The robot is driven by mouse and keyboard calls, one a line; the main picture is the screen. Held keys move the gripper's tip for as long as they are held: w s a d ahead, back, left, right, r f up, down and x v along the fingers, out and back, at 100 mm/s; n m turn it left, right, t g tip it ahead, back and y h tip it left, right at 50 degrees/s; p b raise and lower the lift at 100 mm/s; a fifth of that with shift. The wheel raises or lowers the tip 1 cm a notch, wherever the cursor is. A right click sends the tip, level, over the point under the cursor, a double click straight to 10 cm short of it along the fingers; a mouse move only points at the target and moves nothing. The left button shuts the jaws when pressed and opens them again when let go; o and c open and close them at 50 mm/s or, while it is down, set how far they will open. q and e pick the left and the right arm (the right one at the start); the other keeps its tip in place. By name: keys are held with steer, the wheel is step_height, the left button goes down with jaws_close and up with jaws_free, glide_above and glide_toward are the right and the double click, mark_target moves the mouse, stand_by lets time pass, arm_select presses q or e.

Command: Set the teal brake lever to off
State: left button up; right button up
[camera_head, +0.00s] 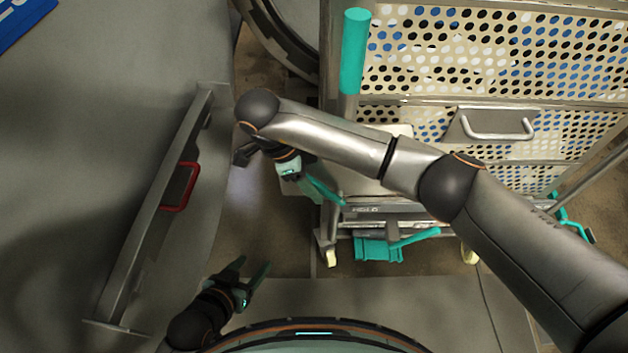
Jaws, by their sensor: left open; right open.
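A teal brake lever (378,249) sits low under the front edge of the perforated cart (385,222), between its casters. A thin teal arm of it reaches out to the right. I cannot tell its on or off position. My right gripper (332,200) hangs down at the cart's left front corner, left of and above the lever in the picture, and holds nothing that I can see. It is open, though its fingers are partly seen edge-on. My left gripper (256,262) is open and empty over the floor at the lower left, well apart from the lever.
A teal upright handle (354,50) stands at the cart's left side. A drawer-like front with a metal handle (498,127) is on the cart. A grey panel with a red-framed recess (180,187) stands at the left. My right arm crosses in front of the cart. Casters (330,256) touch the floor.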

steer(key=shift+c, duration=0.3)
jaws_close()
stand_by(1.1)
